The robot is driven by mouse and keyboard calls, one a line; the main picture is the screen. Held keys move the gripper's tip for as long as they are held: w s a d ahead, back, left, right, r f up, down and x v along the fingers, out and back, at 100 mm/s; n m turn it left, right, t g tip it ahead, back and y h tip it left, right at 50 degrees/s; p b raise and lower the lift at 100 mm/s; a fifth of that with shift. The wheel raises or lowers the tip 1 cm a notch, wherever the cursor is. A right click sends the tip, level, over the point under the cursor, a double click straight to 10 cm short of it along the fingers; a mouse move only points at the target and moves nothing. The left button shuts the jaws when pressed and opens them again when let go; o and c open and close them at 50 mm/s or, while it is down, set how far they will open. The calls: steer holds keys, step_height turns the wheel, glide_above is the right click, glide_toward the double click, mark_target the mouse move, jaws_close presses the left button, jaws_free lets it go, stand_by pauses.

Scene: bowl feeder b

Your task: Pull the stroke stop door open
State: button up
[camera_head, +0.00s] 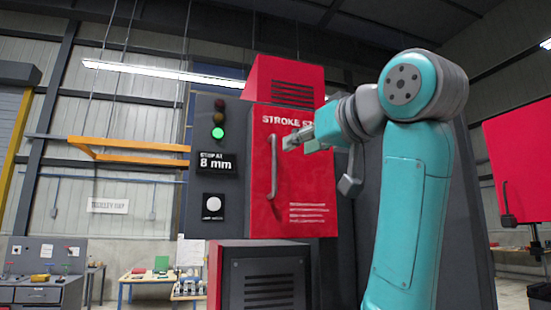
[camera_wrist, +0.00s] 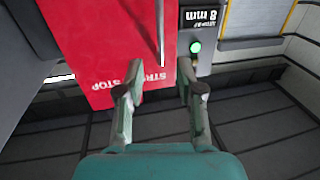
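The stroke stop door (camera_head: 300,190) is a red panel on a dark machine, and it looks shut. Its long vertical handle (camera_head: 273,168) is on the door's left side. In the wrist view the picture is upside down, with the door (camera_wrist: 100,40) at upper left and the handle (camera_wrist: 161,32) as a thin bar near its edge. My gripper (camera_head: 287,143) is by the upper part of the handle in the head view. In the wrist view its two fingers (camera_wrist: 160,88) are spread wide with nothing between them. Whether the fingertips touch the door is unclear.
Left of the door, a dark panel carries a lit green lamp (camera_head: 218,133), an "8 mm" display (camera_head: 216,163) and a white round button (camera_head: 213,203). A dark lower cabinet (camera_head: 268,285) stands below the door. A red panel (camera_head: 520,160) stands at right.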

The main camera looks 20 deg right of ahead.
mark_target(276, 156)
steer(key=w, duration=0.3)
steer(key=w+a, duration=0.1)
steer(key=w, duration=0.3)
steer(key=w+a, duration=0.1)
steer(key=w, duration=0.2)
steer(key=shift+w, duration=0.25)
jaws_close()
